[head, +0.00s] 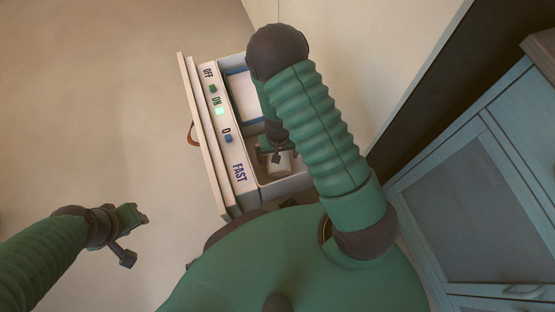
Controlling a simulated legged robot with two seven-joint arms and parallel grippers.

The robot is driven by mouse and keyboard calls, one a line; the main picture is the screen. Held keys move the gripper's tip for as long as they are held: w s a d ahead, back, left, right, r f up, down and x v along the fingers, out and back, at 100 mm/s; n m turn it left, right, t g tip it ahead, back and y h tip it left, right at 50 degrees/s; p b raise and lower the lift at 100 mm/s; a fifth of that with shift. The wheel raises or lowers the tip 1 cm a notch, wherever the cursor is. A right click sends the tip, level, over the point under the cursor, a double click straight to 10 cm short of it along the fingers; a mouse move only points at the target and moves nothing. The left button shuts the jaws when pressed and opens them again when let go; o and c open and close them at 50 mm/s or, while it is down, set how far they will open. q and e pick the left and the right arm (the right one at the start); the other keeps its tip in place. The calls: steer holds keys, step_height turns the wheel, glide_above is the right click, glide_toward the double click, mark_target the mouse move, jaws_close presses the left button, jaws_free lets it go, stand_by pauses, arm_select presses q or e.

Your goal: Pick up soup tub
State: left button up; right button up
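A whitish tub (279,167), which looks like the soup tub, is inside the open drawer (265,192), in its near part. My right arm reaches over the drawer and down into it. My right gripper (276,154) is low in the drawer, right at the tub and covering part of it. I cannot tell whether its fingers touch or grip the tub. My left gripper (134,236) is open and empty, out over the floor to the left of the drawer.
The drawer front has a brown leather pull (191,133). A white strip with OFF, ON, 0 and FAST labels carries buttons, one lit green (220,111). A blue-edged white item (243,96) lies in the far compartment. A blue-green cabinet (478,190) stands right. Floor at left is clear.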

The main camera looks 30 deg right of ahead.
step_height(320, 180, down, 3)
steer(key=shift+r+b, duration=0.15)
steer(key=shift+b, duration=0.2)
steer(key=shift+a+r, duration=0.15)
steer(key=shift+r, duration=0.05)
steer(key=c, duration=2)
steer(key=shift+r, duration=0.1)
